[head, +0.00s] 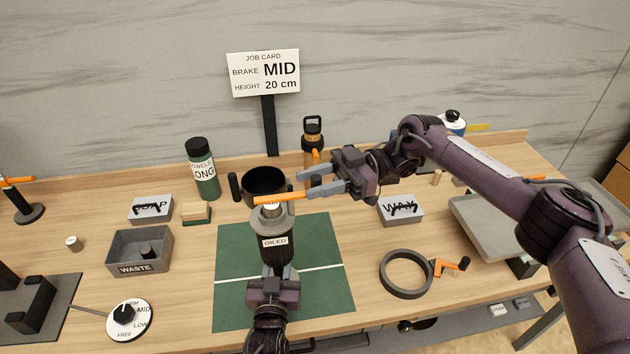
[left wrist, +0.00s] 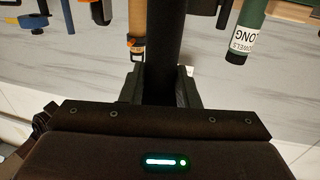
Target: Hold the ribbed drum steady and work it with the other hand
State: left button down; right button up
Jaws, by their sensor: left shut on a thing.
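The drum (head: 276,243), dark with a grey collar and a white "OILED" label, stands upright on the green mat (head: 325,255). An orange bar (head: 280,198) lies across its top above a pale hub. My left gripper (head: 276,273) is shut on the drum from the front, low on its body. In the left wrist view a dark upright shape (left wrist: 163,45) rises between the fingers; its ribs cannot be made out. My right gripper (head: 319,180) is open and empty, its fingers apart, just right of the bar's right end.
A job card (head: 263,73) reads brake MID, height 20 cm. A dial (head: 127,318) marked FREE, LOW, MID and FIRM is at front left. A waste box (head: 138,265), black cup (head: 265,183), towels canister (head: 203,175), grey ring (head: 405,288) and grey tray (head: 480,230) stand around the mat.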

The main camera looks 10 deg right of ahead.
pick_arm(q)
jog(key=shift+r, duration=0.1)
pick_arm(e)
jog(key=shift+d, duration=0.1)
pick_arm(q)
jog(key=shift+a, duration=0.1)
pick_arm(e)
jog(key=v, duration=1.2)
pick_arm(q)
jog(key=c, duration=1)
grip_release()
